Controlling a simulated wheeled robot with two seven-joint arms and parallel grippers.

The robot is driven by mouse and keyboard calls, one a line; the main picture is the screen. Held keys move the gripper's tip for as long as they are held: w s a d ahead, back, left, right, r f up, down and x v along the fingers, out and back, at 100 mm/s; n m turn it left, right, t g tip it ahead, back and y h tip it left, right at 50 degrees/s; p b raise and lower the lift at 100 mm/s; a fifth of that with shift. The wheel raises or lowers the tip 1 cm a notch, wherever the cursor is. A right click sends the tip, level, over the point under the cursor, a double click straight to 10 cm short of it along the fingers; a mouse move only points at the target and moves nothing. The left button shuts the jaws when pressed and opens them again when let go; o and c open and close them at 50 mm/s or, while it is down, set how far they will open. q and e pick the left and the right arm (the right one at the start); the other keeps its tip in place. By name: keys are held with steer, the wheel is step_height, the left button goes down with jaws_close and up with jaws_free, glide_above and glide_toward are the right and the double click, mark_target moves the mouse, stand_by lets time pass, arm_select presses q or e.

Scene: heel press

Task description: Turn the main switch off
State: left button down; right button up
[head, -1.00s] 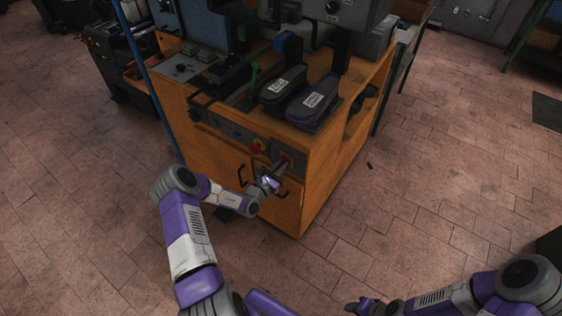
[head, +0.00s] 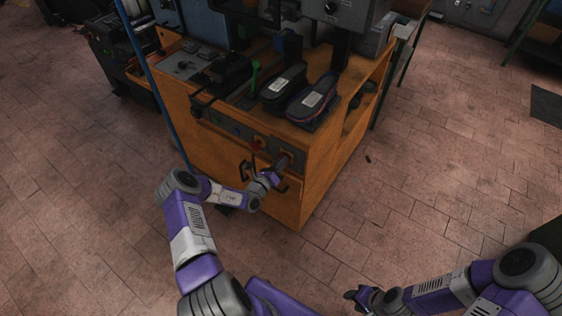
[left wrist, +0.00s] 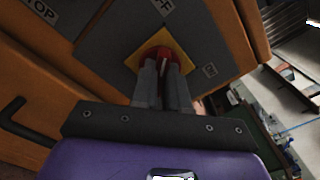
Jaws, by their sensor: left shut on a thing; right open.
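The main switch is a red knob on a yellow plate, on the front panel of the orange cabinet. In the left wrist view the red main switch (left wrist: 160,53) sits between my left fingertips, with part of an "F" label above it. My left gripper (left wrist: 163,70) is shut on the knob; in the head view the gripper (head: 279,166) is at the panel's right end and covers most of the switch. My right gripper (head: 356,298) is open and empty, low at the right, away from the cabinet.
A red button (head: 256,145) is on the panel left of the switch, near a "STOP" label (left wrist: 38,10). Black door handles (head: 244,171) are below. Two shoe forms (head: 311,98) lie on the cabinet (head: 325,170). The floor to the right is open.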

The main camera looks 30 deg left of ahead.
arm_select(q)
steer(key=shift+n, duration=0.5)
steer(key=c, duration=1.1)
jaws_free()
steer(key=shift+c, duration=0.2)
steer(key=s+p, duration=0.1)
steer(key=s, duration=0.6)
steer(key=shift+s+a+p, duration=0.3)
steer(key=shift+p, duration=0.1)
steer(key=shift+d, duration=0.1)
